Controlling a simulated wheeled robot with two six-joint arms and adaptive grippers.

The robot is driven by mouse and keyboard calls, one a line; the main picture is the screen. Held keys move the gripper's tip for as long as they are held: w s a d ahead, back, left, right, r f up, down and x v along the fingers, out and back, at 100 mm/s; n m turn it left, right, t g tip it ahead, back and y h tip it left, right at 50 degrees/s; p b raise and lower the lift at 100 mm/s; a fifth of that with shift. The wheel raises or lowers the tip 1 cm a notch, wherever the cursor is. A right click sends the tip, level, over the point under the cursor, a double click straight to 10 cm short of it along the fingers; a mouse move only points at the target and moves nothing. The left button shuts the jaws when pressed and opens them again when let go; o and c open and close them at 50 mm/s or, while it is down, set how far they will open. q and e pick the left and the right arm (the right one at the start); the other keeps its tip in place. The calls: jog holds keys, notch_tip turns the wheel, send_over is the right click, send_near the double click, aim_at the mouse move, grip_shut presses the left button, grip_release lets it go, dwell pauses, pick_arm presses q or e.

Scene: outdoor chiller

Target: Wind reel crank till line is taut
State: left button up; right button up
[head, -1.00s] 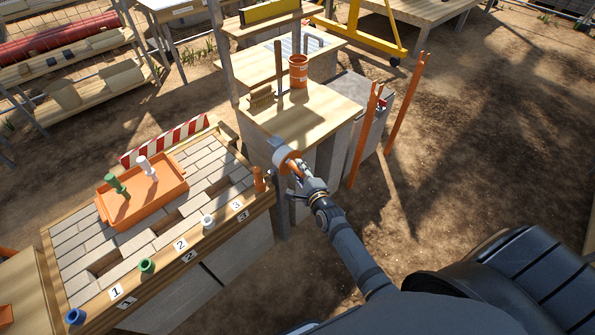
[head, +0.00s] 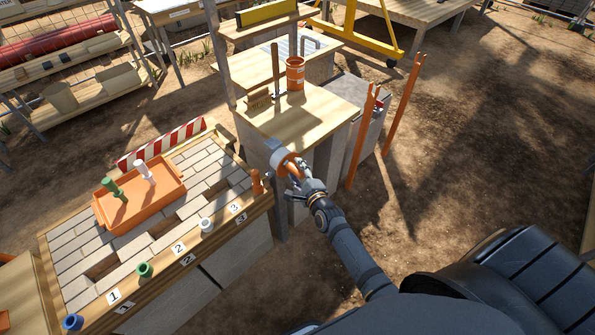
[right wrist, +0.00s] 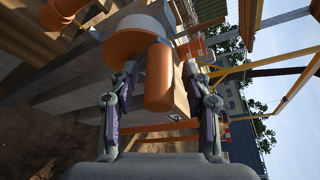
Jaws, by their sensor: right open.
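The reel (head: 276,152) has a white drum and an orange crank; it sits at the bench's right end, beside a wooden post. In the right wrist view, the white drum (right wrist: 138,22) is at the top with an orange disc (right wrist: 121,44) in front. The orange crank handle (right wrist: 159,82) points towards the camera. My right gripper (head: 296,174) is at the crank. In the wrist view its fingers (right wrist: 160,90) are spread on both sides of the handle, with gaps showing. I cannot make out the line or its tension. My left gripper is not in view.
An orange tray (head: 150,213) with green and white pegs lies on the brick-topped bench left of the reel. Coloured sockets line the bench's front edge. A wooden table (head: 325,108) stands behind the reel, with orange posts (head: 362,140) to its right. Open dirt ground lies further right.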

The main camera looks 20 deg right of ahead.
notch_tip(320, 180, up, 10)
jog(key=shift+s+r, duration=0.1)
dwell(0.4)
jog(key=shift+w, duration=0.2)
